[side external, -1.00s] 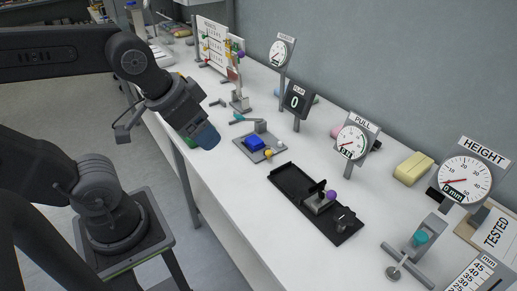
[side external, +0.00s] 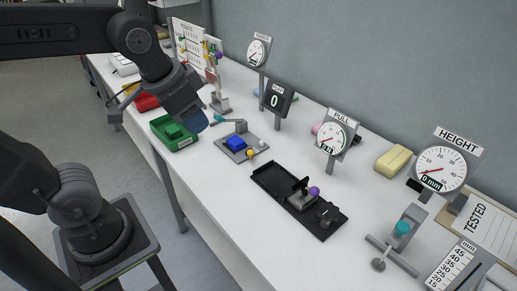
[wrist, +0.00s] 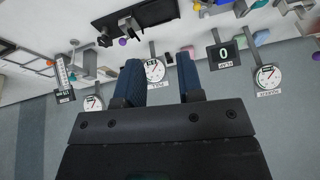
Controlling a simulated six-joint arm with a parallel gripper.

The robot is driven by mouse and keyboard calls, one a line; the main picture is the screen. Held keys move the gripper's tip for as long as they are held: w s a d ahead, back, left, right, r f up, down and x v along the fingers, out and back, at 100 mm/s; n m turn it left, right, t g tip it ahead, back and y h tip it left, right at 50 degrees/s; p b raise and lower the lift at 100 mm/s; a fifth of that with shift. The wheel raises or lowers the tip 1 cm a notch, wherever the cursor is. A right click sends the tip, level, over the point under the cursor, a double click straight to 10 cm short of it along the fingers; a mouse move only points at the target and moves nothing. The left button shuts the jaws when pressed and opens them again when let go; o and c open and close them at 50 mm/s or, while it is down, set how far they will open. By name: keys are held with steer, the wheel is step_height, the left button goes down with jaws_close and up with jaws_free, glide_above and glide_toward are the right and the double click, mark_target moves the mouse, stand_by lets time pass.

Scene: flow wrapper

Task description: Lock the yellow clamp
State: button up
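The yellow-knobbed clamp (side external: 250,153) is on a small grey plate (side external: 227,152) beside a blue block (side external: 236,143). A teal-tipped handle (side external: 228,121) extends at the plate's far side; I cannot tell whether it belongs to this clamp. My gripper (side external: 196,122), with dark blue fingertips, hangs to the left of the plate, apart from it. In the wrist view my gripper (wrist: 162,68) has its fingers apart with nothing between them. A yellow part (wrist: 201,14) and the blue block (wrist: 224,2) show at that view's top edge.
A black tray (side external: 267,187) carries a purple-knobbed clamp (side external: 313,191). A green tray (side external: 182,144) and a red tray (side external: 147,103) lie near my gripper. Post-mounted gauges, including PULL (side external: 332,136) and HEIGHT (side external: 440,169), stand behind. The table's front strip is mostly clear.

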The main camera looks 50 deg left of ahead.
steer(key=w+m, duration=0.1)
steer(key=w, duration=0.2)
steer(key=w+m+g, duration=0.1)
steer(key=w, duration=0.2)
steer(key=w+g, duration=0.1)
steer(key=w, duration=0.1)
steer(key=shift+w+a+r+m+y, duration=0.1)
steer(key=shift+w+r+m+y, duration=0.15)
steer(key=shift+w+m+y, duration=0.15)
steer(key=c, duration=0.6)
steer(key=w+f+m+g, duration=0.1)
steer(key=w+f+m, duration=0.1)
steer(key=w, duration=0.4)
steer(key=shift+w+g+y, duration=0.15)
steer(key=shift+g+y, duration=0.15)
steer(key=shift+g, duration=0.1)
steer(key=w+f+m+g+y, duration=0.2)
steer(key=w+f+m+g, duration=0.1)
steer(key=w+f, duration=0.8)
steer(key=shift+w+f+m, duration=0.2)
steer(key=shift+f+m, duration=0.5)
steer(key=shift+f, duration=0.05)
